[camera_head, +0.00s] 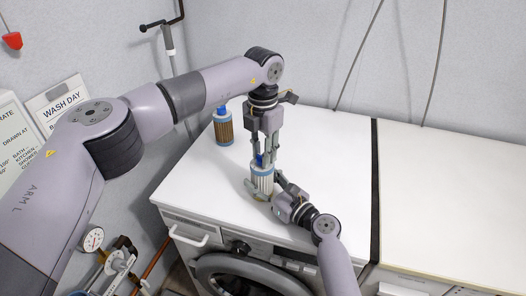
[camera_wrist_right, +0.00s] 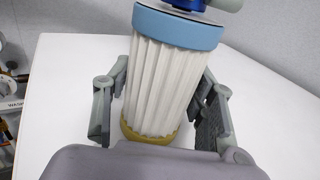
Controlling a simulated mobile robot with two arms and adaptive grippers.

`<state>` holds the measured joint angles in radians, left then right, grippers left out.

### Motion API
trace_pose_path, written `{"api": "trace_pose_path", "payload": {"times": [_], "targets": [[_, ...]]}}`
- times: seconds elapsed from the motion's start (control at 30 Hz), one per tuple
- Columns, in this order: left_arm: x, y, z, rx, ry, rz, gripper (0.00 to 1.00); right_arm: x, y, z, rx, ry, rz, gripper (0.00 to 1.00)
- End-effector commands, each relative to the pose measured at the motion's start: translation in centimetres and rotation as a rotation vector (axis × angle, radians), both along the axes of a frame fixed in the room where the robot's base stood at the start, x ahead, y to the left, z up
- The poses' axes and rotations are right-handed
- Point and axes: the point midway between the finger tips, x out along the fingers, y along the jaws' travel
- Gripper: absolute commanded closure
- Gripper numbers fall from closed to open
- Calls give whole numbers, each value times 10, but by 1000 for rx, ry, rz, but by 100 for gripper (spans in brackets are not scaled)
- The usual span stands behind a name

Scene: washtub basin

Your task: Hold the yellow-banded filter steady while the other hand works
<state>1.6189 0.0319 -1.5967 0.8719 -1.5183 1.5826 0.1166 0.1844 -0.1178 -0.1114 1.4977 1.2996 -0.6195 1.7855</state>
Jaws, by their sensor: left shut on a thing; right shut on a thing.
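The yellow-banded filter (camera_head: 263,183) stands upright on the white top. It has white pleats, a light blue upper cap and a yellow lower band, clear in the right wrist view (camera_wrist_right: 162,85). A dark blue piece (camera_wrist_right: 188,4) sits on its top, cut off by the frame edge. My left gripper (camera_head: 264,157) points down from above and is shut on this blue piece, its grip partly hidden. My right gripper (camera_head: 266,188) comes from the front right and is shut on the filter's body, one finger on each side, also in the right wrist view (camera_wrist_right: 160,108).
A brown filter (camera_head: 223,128) with blue ends stands at the back left of the washer's white top (camera_head: 334,160). A dark gap (camera_head: 375,185) separates it from another white surface (camera_head: 450,200) on the right. The washer door (camera_head: 245,275) is below the front edge.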

Motion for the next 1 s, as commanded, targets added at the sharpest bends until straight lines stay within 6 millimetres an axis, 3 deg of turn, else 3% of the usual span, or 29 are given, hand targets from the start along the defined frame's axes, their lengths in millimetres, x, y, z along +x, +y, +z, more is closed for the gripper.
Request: {"api": "trace_pose_path", "payload": {"times": [0.33,0.67,0.77,1.0], "targets": [[0,0,0,1,1,1,54,0,-1,-1,-1,1,-2,91],[0,0,2,0,0,2,54,0,0,-1,-1,1,-1,91],[1,0,12,-1,-2,2,54,0,0,-1,-1,1,-1,91],[1,-1,61,0,-4,2,54,0,0,-1,-1,1,0,91]]}}
